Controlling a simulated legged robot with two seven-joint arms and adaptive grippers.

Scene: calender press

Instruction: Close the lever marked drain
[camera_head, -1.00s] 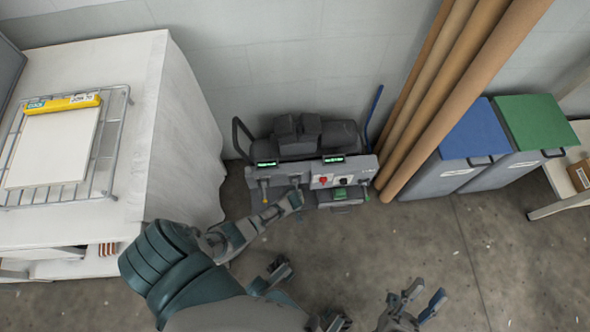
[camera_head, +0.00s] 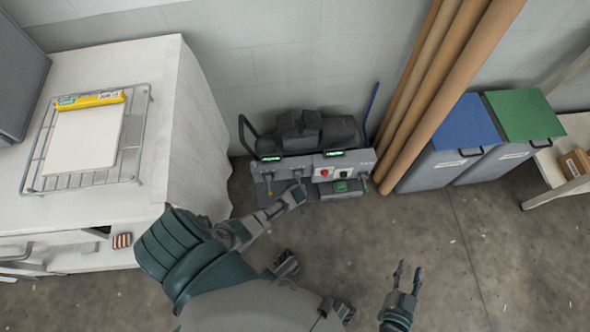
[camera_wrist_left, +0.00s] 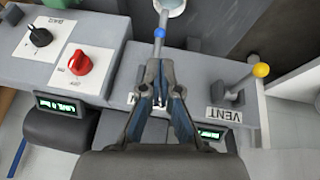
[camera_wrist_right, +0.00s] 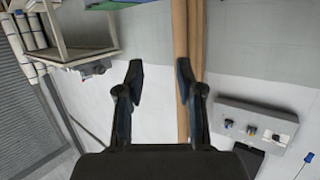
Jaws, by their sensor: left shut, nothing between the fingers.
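A grey control panel (camera_head: 320,175) stands against the wall. In the left wrist view, a lever with a blue knob (camera_wrist_left: 159,33) stands right at my left fingertips. The writing on its plate is hidden behind the fingers, so I cannot read whether it says drain. My left gripper (camera_wrist_left: 160,62) is shut with nothing between its fingers; I cannot tell whether it touches the lever. It also shows at the panel's front in the head view (camera_head: 299,191). Beside it is a yellow-knobbed lever (camera_wrist_left: 261,70) marked VENT. My right gripper (camera_head: 408,268) is open and empty, away from the panel.
A red knob (camera_wrist_left: 79,63) and a black knob (camera_wrist_left: 40,36) sit on the panel. A white-covered table (camera_head: 190,130) stands at left. Cardboard tubes (camera_head: 450,90) and blue-lidded (camera_head: 465,125) and green-lidded (camera_head: 525,115) bins stand at right. The floor in front is clear.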

